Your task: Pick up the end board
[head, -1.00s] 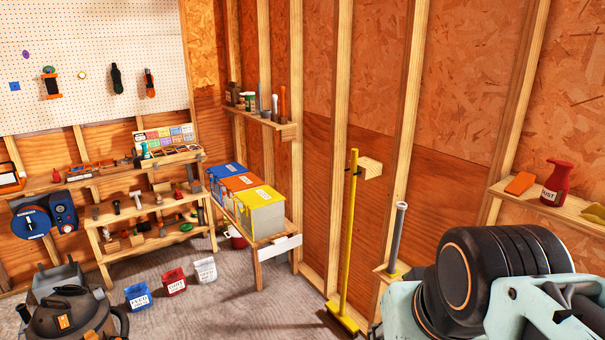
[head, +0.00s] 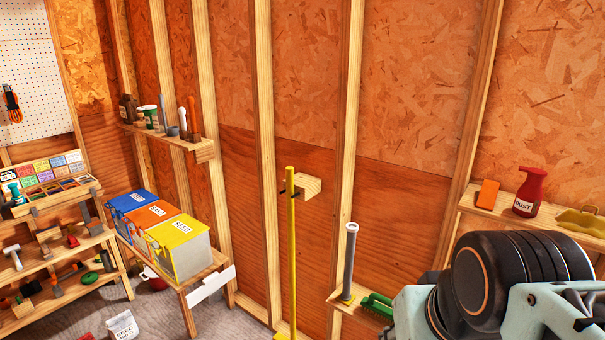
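A white board (head: 212,284) runs across the near end of the low wooden bench (head: 196,272) that bears the seed boxes. It may be the end board, but I cannot tell for sure. It looks fixed to or resting against the bench end. My gripper is out of view; only part of my arm shows at the lower right, well apart from the bench.
Blue, orange and yellow boxes (head: 182,246) stand on the bench. A yellow-handled broom (head: 291,240) stands upright by the wall. A low shelf holds a grey tube (head: 349,262) and green brush (head: 378,305). A red bottle (head: 529,192) stands on the right shelf.

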